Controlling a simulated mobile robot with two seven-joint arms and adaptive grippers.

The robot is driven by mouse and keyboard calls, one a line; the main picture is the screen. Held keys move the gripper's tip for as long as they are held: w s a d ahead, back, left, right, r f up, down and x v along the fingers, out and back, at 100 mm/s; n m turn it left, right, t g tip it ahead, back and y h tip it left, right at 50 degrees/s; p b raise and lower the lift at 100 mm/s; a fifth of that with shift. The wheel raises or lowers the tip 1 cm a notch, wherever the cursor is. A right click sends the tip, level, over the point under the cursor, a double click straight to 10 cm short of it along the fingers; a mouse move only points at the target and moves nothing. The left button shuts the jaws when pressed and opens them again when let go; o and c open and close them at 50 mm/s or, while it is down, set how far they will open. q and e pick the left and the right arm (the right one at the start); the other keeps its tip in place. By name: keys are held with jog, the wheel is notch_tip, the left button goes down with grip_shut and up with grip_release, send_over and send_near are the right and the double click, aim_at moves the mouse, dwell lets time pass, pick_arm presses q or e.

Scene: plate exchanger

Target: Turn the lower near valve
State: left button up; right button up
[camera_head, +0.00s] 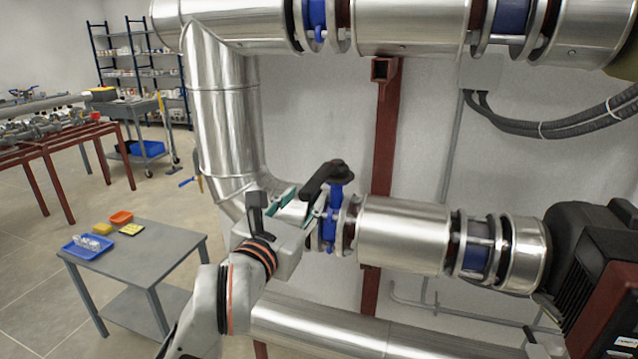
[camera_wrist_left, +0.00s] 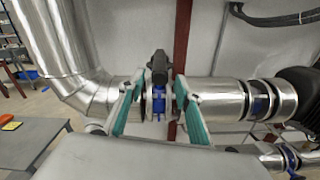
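The lower valve nearest my left gripper has a black lever handle (camera_head: 325,178) above a blue body (camera_head: 329,232), set between flanges in the silver lower pipe. In the left wrist view the handle (camera_wrist_left: 158,66) points toward the camera, with the blue body (camera_wrist_left: 158,106) below it. My left gripper (camera_head: 312,207) is beside the valve, close to the handle. In the left wrist view its two teal fingers (camera_wrist_left: 158,88) are spread, with the handle and valve appearing between them. Contact with the handle cannot be told. My right gripper is not in view.
Upper pipe (camera_head: 410,25) runs overhead, with a red post (camera_head: 386,140) behind. A dark motor (camera_head: 582,265) stands right. A grey table (camera_head: 165,245) with a blue tray (camera_head: 88,247) stands left. Another pipe (camera_head: 320,325) runs below. Open floor lies left.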

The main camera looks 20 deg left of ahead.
aim_at(314, 186)
pick_arm(q)
jog(key=shift+w+r, duration=0.15)
jog(key=shift+w, duration=0.05)
jog(key=shift+w+r, duration=0.1)
jog(key=shift+w, duration=0.25)
jog(key=w, duration=0.5)
jog(key=shift+w+d, duration=0.1)
jog(key=shift+w, duration=0.3)
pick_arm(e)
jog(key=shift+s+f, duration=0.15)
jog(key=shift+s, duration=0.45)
pick_arm(q)
grip_shut()
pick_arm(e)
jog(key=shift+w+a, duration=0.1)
